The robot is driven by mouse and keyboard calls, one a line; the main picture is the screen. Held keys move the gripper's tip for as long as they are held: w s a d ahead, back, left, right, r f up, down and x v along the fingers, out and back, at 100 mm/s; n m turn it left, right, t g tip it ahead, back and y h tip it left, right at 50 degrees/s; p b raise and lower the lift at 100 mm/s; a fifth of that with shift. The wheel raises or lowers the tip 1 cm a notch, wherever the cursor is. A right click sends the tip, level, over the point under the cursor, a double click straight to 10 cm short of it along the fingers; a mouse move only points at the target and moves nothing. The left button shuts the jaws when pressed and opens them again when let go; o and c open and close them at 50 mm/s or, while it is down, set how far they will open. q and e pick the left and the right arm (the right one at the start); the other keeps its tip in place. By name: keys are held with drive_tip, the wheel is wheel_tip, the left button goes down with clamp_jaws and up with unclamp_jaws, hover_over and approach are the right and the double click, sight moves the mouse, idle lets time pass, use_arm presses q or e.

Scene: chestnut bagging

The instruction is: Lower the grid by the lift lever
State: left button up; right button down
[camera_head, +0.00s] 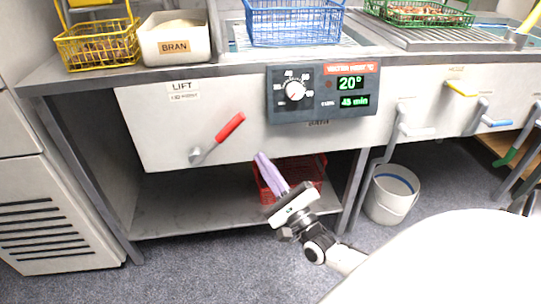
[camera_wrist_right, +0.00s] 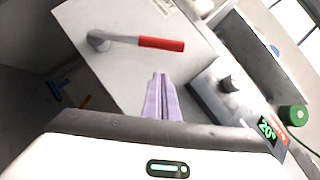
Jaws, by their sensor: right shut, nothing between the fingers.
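The lift lever (camera_head: 218,138) is on the front panel below the LIFT label (camera_head: 184,86). It has a grey pivot at its lower left and a red handle that tilts up to the right. It also shows in the right wrist view (camera_wrist_right: 160,43), with the red end to the right. My right gripper (camera_head: 262,160) has purple fingers that are shut and empty. It is in front of the panel, below and right of the red handle, apart from it. In the right wrist view its fingers (camera_wrist_right: 161,82) point toward the panel below the handle. My left gripper is out of view. Which basket is the grid, I cannot tell.
A blue wire basket (camera_head: 293,22) stands above the panel. A control box (camera_head: 322,105) reads 20° and 45 min, right of the lever. A yellow basket (camera_head: 98,45) and a BRAN bin (camera_head: 175,46) stand at left. A red crate (camera_head: 308,172) is below; a white bucket (camera_head: 390,195) is at right.

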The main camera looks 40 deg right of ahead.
sight(217, 138)
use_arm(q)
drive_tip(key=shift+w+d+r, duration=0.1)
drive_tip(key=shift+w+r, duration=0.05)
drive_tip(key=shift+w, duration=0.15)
use_arm(e)
drive_tip(key=w+a+r, duration=0.1)
drive_tip(key=w+r, duration=0.3)
drive_tip(key=w, duration=0.2)
drive_tip(key=shift+a+r, duration=0.2)
drive_tip(key=shift+a, duration=0.1)
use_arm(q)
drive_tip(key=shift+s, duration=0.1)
